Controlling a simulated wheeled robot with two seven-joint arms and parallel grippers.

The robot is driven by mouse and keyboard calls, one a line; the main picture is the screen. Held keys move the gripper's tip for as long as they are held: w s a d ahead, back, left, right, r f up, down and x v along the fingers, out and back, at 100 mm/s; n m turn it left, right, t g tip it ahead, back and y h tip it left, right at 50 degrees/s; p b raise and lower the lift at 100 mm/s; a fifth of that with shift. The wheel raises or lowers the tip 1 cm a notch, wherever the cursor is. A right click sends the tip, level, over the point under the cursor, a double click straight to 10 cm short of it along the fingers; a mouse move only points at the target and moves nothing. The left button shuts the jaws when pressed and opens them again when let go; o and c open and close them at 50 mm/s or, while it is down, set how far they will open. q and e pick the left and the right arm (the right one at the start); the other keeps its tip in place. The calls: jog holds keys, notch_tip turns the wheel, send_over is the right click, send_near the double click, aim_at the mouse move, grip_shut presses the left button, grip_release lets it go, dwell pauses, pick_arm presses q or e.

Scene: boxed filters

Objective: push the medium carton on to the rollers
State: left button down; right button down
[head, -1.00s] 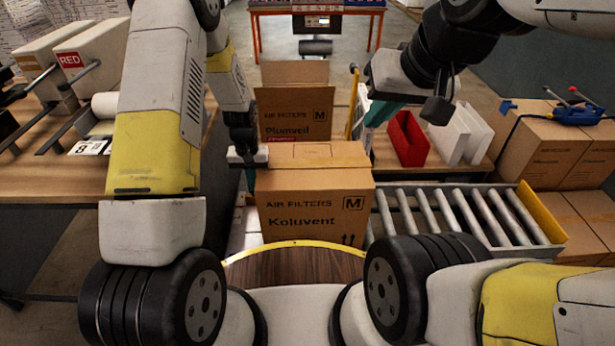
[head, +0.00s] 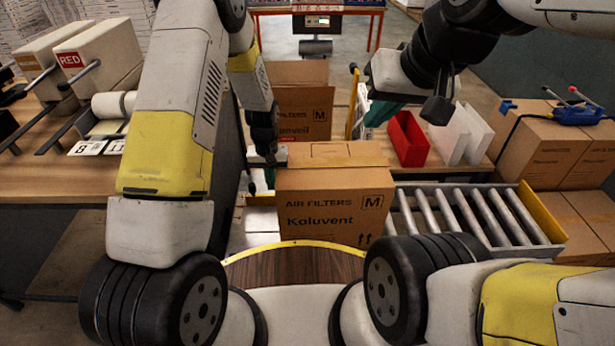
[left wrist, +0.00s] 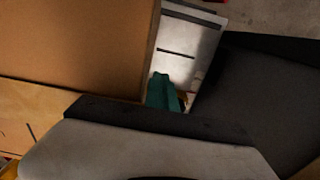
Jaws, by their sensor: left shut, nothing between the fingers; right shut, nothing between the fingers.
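The medium carton (head: 335,205), marked AIR FILTERS M Koluvent, stands upright in front of me at the left end of the rollers (head: 470,212). Its right side is close to the roller frame; I cannot tell whether it overlaps the first roller. My left gripper (head: 268,158) is shut and empty at the carton's upper left side, seemingly against it. In the left wrist view a brown carton face (left wrist: 75,45) fills the upper left, beside the teal fingertips (left wrist: 165,92). My right gripper (head: 378,108) is shut and empty, raised behind the carton to the right.
Another M carton (head: 305,105), with its flap up, stands behind. A red bin (head: 408,138) and white bins (head: 462,135) sit on the bench at the right. A yellow guard (head: 540,212) closes the rollers' right end. Stacked cartons (head: 545,145) stand farther right.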

pick_arm(q)
jog(key=shift+d, duration=0.25)
jog(key=shift+s+d, duration=0.1)
jog(key=shift+d, duration=2.4)
jog(key=shift+s+d, duration=0.1)
jog(key=shift+d, duration=2.4)
jog(key=shift+s+d, duration=0.1)
jog(key=shift+d, duration=2.3)
jog(key=shift+s+d, duration=0.1)
jog(key=shift+d, duration=2.55)
